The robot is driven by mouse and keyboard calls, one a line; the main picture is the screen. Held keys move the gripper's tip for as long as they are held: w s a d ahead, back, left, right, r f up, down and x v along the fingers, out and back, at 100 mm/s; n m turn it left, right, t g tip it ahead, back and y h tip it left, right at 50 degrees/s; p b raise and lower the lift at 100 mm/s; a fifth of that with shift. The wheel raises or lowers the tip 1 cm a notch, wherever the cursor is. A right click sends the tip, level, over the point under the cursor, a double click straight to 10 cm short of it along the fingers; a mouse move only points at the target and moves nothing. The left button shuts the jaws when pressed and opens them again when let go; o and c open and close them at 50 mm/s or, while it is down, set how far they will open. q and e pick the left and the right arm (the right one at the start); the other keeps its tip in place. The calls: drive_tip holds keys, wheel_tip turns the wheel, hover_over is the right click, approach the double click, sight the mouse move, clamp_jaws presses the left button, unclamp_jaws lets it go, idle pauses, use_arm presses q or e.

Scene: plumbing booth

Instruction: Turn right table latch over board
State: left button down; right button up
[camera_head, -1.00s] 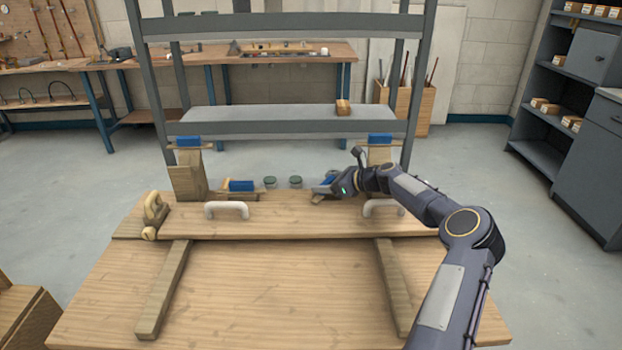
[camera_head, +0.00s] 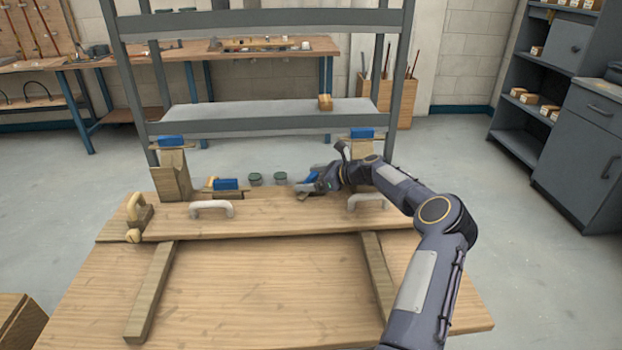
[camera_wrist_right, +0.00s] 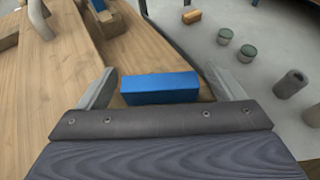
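The right table latch is a blue block on a wooden piece. In the wrist view its blue block (camera_wrist_right: 160,88) lies between the two fingers of my right gripper (camera_wrist_right: 160,86), which are open with a visible gap on both sides. In the head view my right gripper (camera_head: 305,189) is at the board's far edge and largely hides this latch. The board (camera_head: 285,226) is a long plank with two pale handles, lying across the table (camera_head: 250,290). The left table latch (camera_head: 226,184) sits at the same far edge. My left gripper is not in view.
A grey rack (camera_head: 240,125) stands behind the table, with blue-topped latches at wooden posts on both sides. Two dark green-topped cylinders (camera_head: 280,179) stand beyond the board's edge. A wooden clamp-like piece (camera_head: 137,212) is at the left end. The table front is clear.

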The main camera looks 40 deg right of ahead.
sight(311, 177)
drive_tip(key=shift+r, duration=0.3)
wheel_tip(311, 177, up, 3)
drive_tip(key=shift+f, duration=0.2)
drive_tip(key=s+a+r, duration=0.9)
drive_tip(key=s, duration=0.1)
drive_tip(key=shift+s+a+r, duration=0.2)
drive_tip(key=shift+a+r, duration=0.05)
drive_tip(key=shift+r, duration=0.15)
